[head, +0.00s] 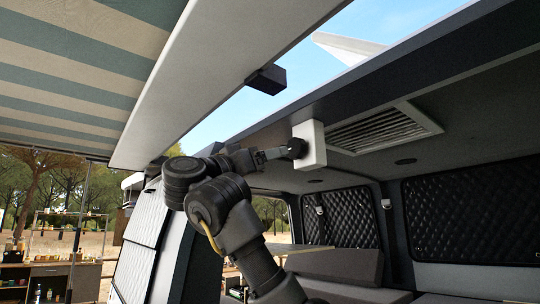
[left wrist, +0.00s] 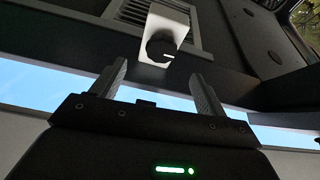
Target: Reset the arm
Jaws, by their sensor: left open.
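My left gripper (head: 272,154) is raised under the van's roof edge, with its jaws pointing right toward a black round knob (head: 294,148). The knob sits on a white box (head: 312,143) fixed to the ceiling. In the left wrist view the two fingers of my left gripper (left wrist: 157,88) stand wide apart with nothing between them. There the knob (left wrist: 161,47), with a small white mark, and the white box (left wrist: 170,20) lie beyond the fingertips, roughly centred between them. The knob looks close to the fingertips but apart from them. My right gripper is not in view.
A raised tailgate panel (head: 210,70) with a dark block (head: 267,79) hangs above and left of my arm. A ceiling vent (head: 380,130) lies right of the box. Grey seating (head: 335,264) fills the van's interior below. A striped awning (head: 70,70) covers the upper left.

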